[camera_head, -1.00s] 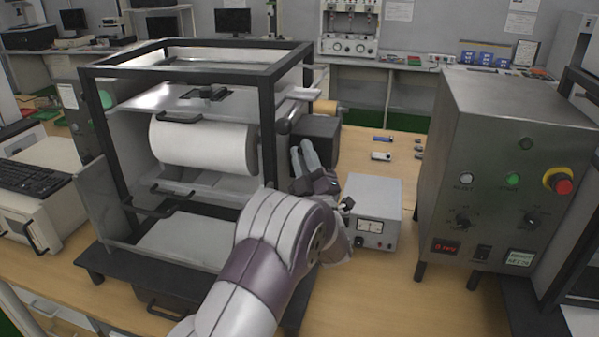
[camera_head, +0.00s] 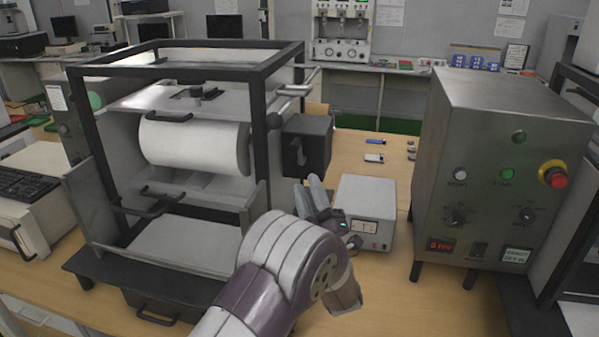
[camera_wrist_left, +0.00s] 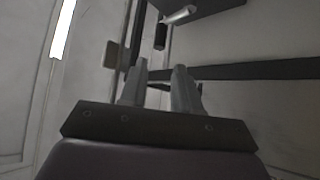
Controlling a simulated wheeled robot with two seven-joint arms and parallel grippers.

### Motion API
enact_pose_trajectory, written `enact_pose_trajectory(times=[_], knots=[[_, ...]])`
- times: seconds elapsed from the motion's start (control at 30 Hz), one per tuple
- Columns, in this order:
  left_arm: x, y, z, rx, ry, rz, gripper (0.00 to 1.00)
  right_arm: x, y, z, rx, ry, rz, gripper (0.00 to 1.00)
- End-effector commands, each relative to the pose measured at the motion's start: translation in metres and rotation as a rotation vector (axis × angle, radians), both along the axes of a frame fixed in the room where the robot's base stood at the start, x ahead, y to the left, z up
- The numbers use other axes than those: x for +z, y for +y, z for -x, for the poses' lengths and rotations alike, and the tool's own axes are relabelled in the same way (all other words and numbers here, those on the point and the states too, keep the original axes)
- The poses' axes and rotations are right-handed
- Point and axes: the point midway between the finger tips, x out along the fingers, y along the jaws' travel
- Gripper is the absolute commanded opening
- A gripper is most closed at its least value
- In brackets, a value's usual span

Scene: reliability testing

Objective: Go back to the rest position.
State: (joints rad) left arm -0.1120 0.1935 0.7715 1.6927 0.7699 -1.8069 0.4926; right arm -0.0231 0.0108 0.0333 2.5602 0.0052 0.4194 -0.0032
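My left arm (camera_head: 285,262) comes in from the bottom of the head view, grey and purple. My left gripper (camera_head: 310,182) points upward and away, between the framed machine (camera_head: 178,72) and the small grey meter box (camera_head: 367,196). Its fingers overlap the left side of that box in the picture. In the left wrist view my left gripper (camera_wrist_left: 160,67) shows two grey fingers with a clear gap and nothing between them. My right arm and gripper are not in view.
A black box with a handle (camera_head: 318,140) sits on the machine's right side, just beyond the fingers. A large metal control box (camera_head: 482,130) with an emergency stop (camera_head: 556,178) stands to the right. Bare wooden bench (camera_head: 390,290) lies between.

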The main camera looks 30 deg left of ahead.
Motion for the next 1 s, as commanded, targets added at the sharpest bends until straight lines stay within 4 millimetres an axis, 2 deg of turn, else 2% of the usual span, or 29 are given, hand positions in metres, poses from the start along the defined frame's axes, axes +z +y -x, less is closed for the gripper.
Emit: enact_pose_trajectory(times=[0.03,0.23,0.77,0.83,0.87,0.93,1.0], knots=[[-0.009,-0.007,0.006,-0.003,0.002,-0.001,0.32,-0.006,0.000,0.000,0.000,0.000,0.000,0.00],[-0.020,-0.022,0.020,-0.001,0.001,0.000,0.32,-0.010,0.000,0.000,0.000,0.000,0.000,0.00],[-0.023,-0.022,0.019,0.005,0.030,0.000,0.32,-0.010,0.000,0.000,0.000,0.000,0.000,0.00],[-0.041,-0.023,0.005,-0.028,0.138,0.028,0.32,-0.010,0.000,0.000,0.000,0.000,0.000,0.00],[-0.056,-0.026,-0.004,-0.061,0.221,0.044,0.32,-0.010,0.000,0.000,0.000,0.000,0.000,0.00],[-0.103,-0.043,-0.023,-0.182,0.489,0.078,0.32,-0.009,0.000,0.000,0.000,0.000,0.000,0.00],[-0.146,-0.070,-0.028,-0.344,0.808,0.090,0.32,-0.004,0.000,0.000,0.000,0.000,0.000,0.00]])
